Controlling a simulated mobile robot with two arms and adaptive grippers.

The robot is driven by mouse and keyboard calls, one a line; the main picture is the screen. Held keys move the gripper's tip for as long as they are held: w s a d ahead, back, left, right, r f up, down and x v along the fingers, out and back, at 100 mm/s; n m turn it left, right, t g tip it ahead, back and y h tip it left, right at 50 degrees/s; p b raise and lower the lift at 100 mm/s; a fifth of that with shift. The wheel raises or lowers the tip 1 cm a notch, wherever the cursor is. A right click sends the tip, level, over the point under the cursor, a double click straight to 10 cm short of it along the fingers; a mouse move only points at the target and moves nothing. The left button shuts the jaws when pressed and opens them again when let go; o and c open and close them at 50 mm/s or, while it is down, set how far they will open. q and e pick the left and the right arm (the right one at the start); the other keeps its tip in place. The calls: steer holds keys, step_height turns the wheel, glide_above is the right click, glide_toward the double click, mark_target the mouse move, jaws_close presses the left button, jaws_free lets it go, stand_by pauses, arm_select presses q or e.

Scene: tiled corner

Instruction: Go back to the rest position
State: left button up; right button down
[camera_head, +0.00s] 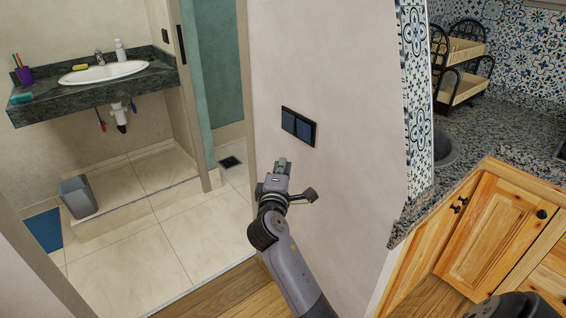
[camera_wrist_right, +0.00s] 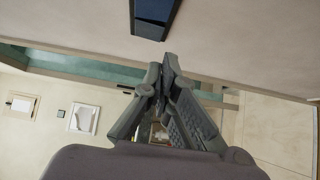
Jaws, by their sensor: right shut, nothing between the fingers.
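My right gripper (camera_head: 282,166) is in the middle of the head view, at the end of my grey arm that comes up from the bottom. Its fingers are shut and hold nothing. It is in front of the beige wall, below and left of a dark two-part switch panel (camera_head: 298,126). In the right wrist view, the shut fingers (camera_wrist_right: 160,66) point up toward the lower end of the panel (camera_wrist_right: 155,18). A small gap seems to show between them, but contact is hard to judge. My left gripper is not in view.
On the left, an open doorway shows a dark stone counter with a sink (camera_head: 112,72), a grey bin (camera_head: 78,196) and a blue mat (camera_head: 44,230). On the right are a granite kitchen counter (camera_head: 490,135) and wooden cabinets (camera_head: 490,230).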

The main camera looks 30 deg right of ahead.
stand_by(0.5)
